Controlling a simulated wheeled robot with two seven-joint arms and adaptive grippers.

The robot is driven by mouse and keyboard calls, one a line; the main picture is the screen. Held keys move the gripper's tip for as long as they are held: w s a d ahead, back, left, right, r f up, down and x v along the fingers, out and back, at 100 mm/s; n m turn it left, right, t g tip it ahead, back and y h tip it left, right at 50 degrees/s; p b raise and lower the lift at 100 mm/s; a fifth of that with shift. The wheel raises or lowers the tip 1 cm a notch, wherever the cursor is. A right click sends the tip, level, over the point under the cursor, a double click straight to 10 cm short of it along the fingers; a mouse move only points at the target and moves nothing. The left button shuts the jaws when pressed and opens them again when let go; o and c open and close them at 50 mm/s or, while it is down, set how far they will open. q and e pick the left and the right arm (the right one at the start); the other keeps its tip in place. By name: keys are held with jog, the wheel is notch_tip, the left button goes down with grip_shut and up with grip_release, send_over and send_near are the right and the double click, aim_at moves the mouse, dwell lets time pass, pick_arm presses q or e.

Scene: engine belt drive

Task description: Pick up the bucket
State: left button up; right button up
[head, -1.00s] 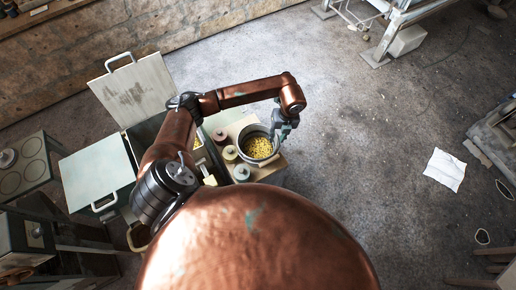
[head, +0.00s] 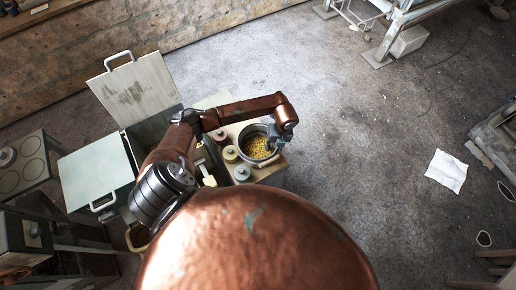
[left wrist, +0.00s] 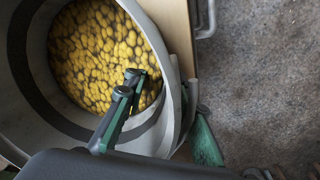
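The grey bucket (head: 246,137), filled with small yellow round things, stands upright on a wooden surface in the head view. In the left wrist view the bucket (left wrist: 42,60) fills the left half, with the yellow contents (left wrist: 95,50) inside. My left gripper (head: 279,140) is at the bucket's right rim. In the left wrist view its two green fingers (left wrist: 168,98) straddle the rim, one inside the bucket and one outside. A gap shows between the inner finger and the wall, so the gripper looks open. My right gripper is not in view.
Several lidded jars, among them a green one (head: 242,173), stand close left of the bucket. An open chest with a pale raised lid (head: 135,90) is farther left.

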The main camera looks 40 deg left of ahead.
pick_arm(q)
jog(key=shift+c, duration=0.4)
grip_shut()
dwell(0.4)
